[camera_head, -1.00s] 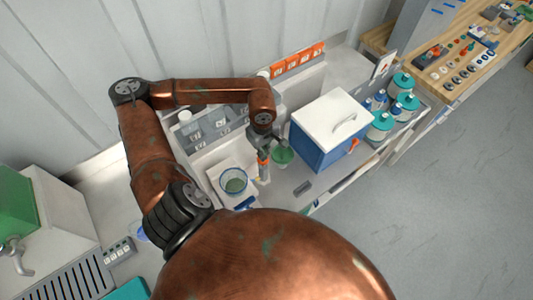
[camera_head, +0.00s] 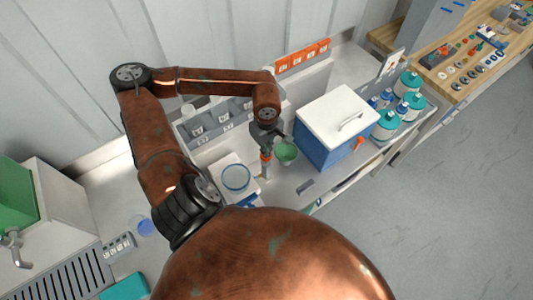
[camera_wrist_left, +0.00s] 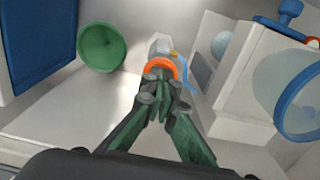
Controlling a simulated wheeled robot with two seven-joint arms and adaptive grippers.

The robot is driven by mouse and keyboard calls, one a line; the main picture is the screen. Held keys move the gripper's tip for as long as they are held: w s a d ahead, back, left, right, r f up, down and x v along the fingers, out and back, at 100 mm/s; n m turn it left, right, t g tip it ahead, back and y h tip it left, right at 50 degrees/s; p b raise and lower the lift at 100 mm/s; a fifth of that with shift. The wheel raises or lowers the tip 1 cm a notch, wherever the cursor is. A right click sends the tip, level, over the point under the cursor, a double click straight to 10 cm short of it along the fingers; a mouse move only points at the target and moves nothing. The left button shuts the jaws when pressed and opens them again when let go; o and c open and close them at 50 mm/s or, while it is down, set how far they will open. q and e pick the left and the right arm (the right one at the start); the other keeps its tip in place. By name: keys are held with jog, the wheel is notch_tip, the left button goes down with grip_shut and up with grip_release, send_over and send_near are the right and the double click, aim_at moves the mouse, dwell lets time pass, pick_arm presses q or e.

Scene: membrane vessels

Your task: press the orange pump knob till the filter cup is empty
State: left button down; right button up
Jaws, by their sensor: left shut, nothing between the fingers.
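The orange pump knob (camera_head: 266,157) stands upright on the bench in the head view. In the left wrist view its orange ring (camera_wrist_left: 161,64) shows just past my fingertips. My left gripper (camera_head: 266,142) is shut and empty, pointing down at the top of the knob; it also shows in the wrist view (camera_wrist_left: 160,92). I cannot tell whether it touches the knob. The blue-rimmed filter cup (camera_head: 236,180) sits on a white stand left of the knob. It looks clear, with no dark liquid showing. Part of it shows at the wrist view's right edge (camera_wrist_left: 306,103). My right gripper is out of view.
A green bowl-shaped vessel (camera_head: 286,153) stands close right of the knob. A blue box with a white lid (camera_head: 337,121) is further right, with teal-capped bottles (camera_head: 387,126) beyond. Grey bins (camera_head: 215,120) are behind. Some bench in front of the blue box is bare.

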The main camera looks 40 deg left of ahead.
pick_arm(q)
notch_tip(320, 180, up, 11)
jog(key=b, duration=0.2)
jog(key=shift+f, duration=0.15)
dwell(0.5)
